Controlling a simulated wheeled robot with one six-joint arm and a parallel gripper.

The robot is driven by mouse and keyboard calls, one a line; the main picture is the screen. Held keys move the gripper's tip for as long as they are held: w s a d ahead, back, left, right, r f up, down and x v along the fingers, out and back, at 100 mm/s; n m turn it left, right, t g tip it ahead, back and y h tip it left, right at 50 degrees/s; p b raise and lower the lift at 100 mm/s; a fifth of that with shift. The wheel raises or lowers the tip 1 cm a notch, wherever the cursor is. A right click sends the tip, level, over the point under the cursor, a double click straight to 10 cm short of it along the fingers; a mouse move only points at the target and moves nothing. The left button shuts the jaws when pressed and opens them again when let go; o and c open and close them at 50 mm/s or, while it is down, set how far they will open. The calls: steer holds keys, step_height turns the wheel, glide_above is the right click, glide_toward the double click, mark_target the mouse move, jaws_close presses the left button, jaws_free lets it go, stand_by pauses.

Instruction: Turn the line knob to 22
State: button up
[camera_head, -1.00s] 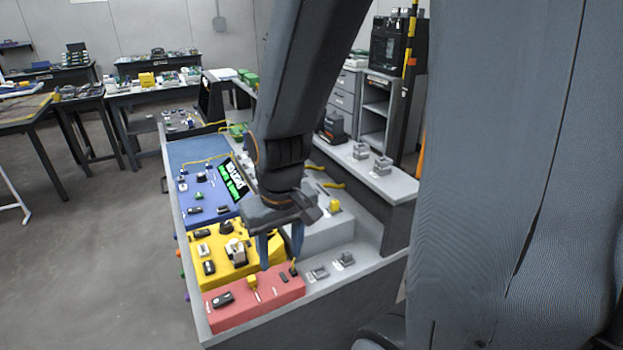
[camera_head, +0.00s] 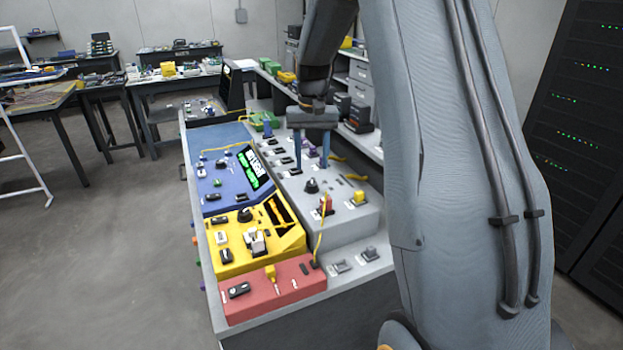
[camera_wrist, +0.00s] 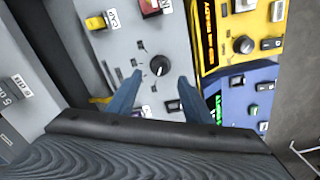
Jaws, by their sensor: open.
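A black round knob (camera_head: 311,186) with a pale pointer mark sits on top of the grey box (camera_head: 345,222). It also shows in the wrist view (camera_wrist: 160,65), just beyond my fingertips. I cannot read a label or scale at it, so I cannot tell its setting. My gripper (camera_head: 312,166) is open and empty, with its blue fingers pointing down over the grey box. In the wrist view the fingertips (camera_wrist: 160,79) stand apart on both sides of the knob's line, and I see no contact. Another dark knob (camera_head: 244,214) is on the yellow box (camera_head: 283,244).
A blue box (camera_head: 228,148) with a lit green-text screen (camera_head: 253,167) stands left of the grey box. A red box (camera_head: 262,300) is at the near end. A yellow cable (camera_head: 319,240) runs up from it. Open floor lies to the left.

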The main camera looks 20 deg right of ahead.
mark_target(312, 183)
steer(key=shift+f+p, duration=0.65)
steer(key=shift+f, duration=2.5)
steer(key=shift+a, duration=0.1)
steer(key=c, duration=1.1)
steer(key=shift+o, duration=0.2)
steer(key=m, duration=0.3)
steer(key=shift+m, duration=2.4)
steer(key=shift+r, duration=0.1)
